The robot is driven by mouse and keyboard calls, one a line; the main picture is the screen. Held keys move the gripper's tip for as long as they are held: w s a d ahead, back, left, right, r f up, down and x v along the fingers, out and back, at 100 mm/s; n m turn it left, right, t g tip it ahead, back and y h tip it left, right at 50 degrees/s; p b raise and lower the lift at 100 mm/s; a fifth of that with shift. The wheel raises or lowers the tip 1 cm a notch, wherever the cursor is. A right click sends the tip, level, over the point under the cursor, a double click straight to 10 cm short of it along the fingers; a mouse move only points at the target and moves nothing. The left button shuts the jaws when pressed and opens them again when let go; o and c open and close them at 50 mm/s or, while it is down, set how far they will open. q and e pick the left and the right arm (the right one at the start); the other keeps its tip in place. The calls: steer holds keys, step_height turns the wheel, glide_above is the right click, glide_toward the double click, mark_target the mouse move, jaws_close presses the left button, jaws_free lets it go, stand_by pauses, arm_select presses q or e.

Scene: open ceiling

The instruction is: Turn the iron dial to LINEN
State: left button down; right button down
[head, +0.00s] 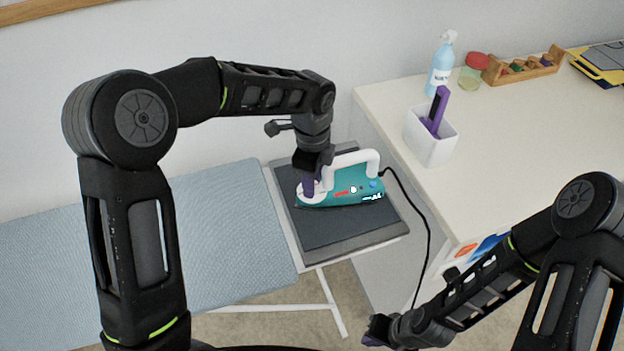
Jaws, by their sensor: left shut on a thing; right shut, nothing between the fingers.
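The teal iron (350,193) with a white handle rests on a dark pad at the end of the ironing board. Its dial is at the left end of the iron and is hidden by my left gripper, so its setting cannot be read. My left gripper (309,188) comes down from above and is shut on the dial at the white front part of the iron. My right gripper (374,336) is low at the bottom of the view, well away from the iron, shut and empty.
The dark iron rest (335,232) adjoins the blue ironing board (215,220). A black cord (425,225) hangs from the iron beside the white counter (500,150). On the counter are a white holder (430,142), a blue spray bottle (440,68) and a wooden rack (525,67).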

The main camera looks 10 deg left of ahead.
arm_select(q)
steer(key=c, duration=1.1)
jaws_free()
steer(key=shift+o, duration=0.2)
steer(key=shift+r+b, duration=0.45)
steer(key=shift+r, duration=3.45)
